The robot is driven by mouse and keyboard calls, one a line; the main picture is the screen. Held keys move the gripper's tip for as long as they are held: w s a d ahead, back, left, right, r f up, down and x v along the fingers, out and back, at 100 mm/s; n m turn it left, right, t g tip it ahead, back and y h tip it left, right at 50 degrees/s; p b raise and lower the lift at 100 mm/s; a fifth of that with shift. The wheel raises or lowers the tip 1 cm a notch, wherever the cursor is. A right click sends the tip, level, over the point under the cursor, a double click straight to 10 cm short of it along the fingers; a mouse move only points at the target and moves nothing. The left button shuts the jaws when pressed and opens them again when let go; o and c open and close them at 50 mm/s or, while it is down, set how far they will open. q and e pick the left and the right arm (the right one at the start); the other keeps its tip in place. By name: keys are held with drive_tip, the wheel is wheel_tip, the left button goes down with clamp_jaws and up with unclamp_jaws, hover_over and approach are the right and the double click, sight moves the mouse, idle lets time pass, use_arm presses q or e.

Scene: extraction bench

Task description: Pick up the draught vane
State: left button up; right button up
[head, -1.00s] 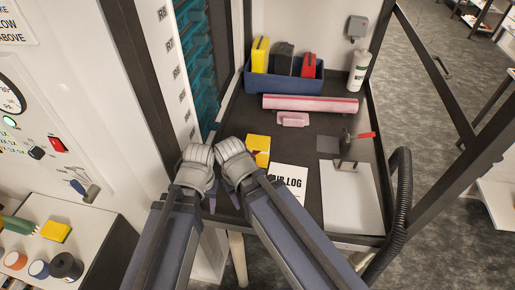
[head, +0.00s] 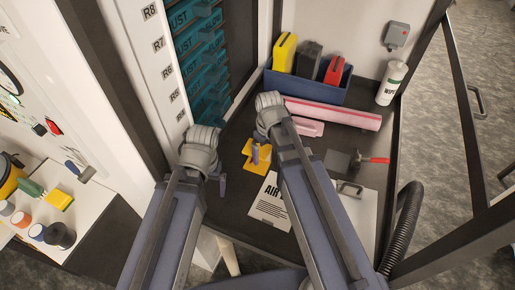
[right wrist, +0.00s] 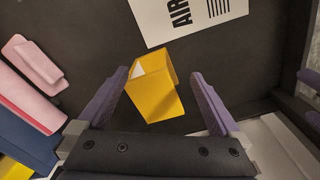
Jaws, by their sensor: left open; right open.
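A yellow folded piece, which I take to be the draught vane (head: 262,166), stands on the dark bench left of the pink blocks. In the right wrist view the yellow vane (right wrist: 155,90) shows a bent face and a small white patch. My right gripper (right wrist: 158,76) is open, with one purple finger on each side of the vane and gaps showing. In the head view the right gripper (head: 261,153) hangs over the vane and partly hides it. My left gripper (head: 212,186) is open and empty, left of the vane near the bench edge.
An air log sheet (head: 270,207) lies just in front of the vane. Behind are a pink roll (head: 335,113), a pink block (head: 309,128) and a blue bin (head: 334,91). Teal drawers (head: 195,50) stand left.

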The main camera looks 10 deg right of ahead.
sight(261, 151)
drive_tip(key=w+n, duration=0.1)
drive_tip(key=w+a+n, duration=0.1)
drive_tip(key=w+n, duration=0.1)
drive_tip(key=shift+w+a, duration=0.1)
drive_tip(key=shift+a, duration=0.05)
drive_tip(key=shift+w+a+n, duration=0.35)
drive_tip(key=shift+w+n, duration=0.15)
drive_tip(key=shift+n, duration=0.7)
use_arm(q)
wheel_tip(261, 151, down, 8)
drive_tip(key=b, duration=0.8)
use_arm(e)
drive_tip(key=f, duration=0.8)
drive_tip(key=shift+w+a, duration=0.15)
drive_tip(key=shift+w, duration=0.1)
use_arm(q)
drive_tip(key=shift+r, duration=0.1)
use_arm(e)
drive_tip(key=shift+r, duration=0.1)
drive_tip(key=c, duration=1.4)
use_arm(q)
drive_tip(key=shift+r, duration=0.15)
use_arm(e)
drive_tip(key=shift+r, duration=0.1)
